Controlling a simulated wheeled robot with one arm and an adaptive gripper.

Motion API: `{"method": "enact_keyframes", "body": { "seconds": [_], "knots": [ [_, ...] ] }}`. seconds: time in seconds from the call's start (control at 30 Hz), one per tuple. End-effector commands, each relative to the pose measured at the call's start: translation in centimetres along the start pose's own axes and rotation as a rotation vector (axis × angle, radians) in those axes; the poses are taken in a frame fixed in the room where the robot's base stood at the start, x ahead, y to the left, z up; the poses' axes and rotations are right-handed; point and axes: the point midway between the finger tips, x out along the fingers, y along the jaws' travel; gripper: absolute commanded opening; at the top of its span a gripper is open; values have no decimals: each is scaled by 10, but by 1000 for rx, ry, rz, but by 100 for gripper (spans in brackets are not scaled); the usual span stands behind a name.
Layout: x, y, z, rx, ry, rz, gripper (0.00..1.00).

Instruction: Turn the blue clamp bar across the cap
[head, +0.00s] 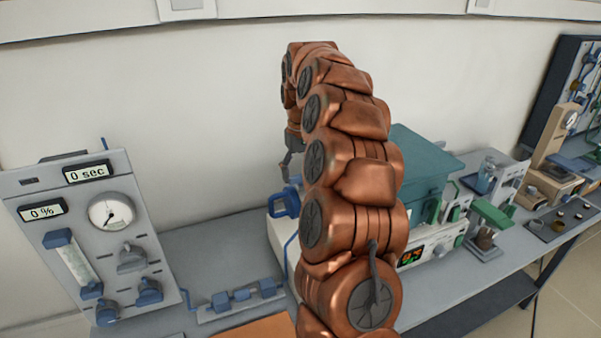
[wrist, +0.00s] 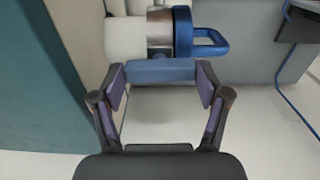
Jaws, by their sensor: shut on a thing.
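In the wrist view, the blue clamp bar (wrist: 160,71) lies lengthwise between the fingertips of my gripper (wrist: 162,78), which is shut on its two ends. The bar is just below the metal collar (wrist: 159,28) in the picture, not across the cap's face. The blue cap (wrist: 183,32) with its loop handle sits at the right end of that collar, beside a white cylinder. In the head view, the blue cap (head: 285,203) shows left of my arm, and my gripper (head: 288,166) is small and partly hidden. The bar cannot be made out there.
A teal furnace housing (head: 425,160) stands right of my arm; its wall (wrist: 35,90) fills the wrist view's left side. A grey gauge panel (head: 95,240) stands at left. A blue cable (wrist: 295,95) hangs at right in the wrist view. White surface below the bar is clear.

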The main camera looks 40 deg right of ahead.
Motion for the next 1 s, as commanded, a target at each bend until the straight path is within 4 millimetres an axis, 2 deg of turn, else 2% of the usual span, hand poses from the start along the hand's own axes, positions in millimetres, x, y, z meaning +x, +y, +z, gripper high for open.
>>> {"method": "enact_keyframes", "body": {
  "seconds": [0.03, 0.27, 0.67, 0.77, 1.0],
  "knots": [
    [0, 0, 0, -2, 0, 0, 78],
    [0, 0, 0, 0, 0, 0, 100],
    [-3, 0, 0, 1, 1, 1, 100],
    [-11, 0, -1, 1, 3, 1, 100],
    [-41, 0, -1, 1, 3, 2, 100]
  ]
}}
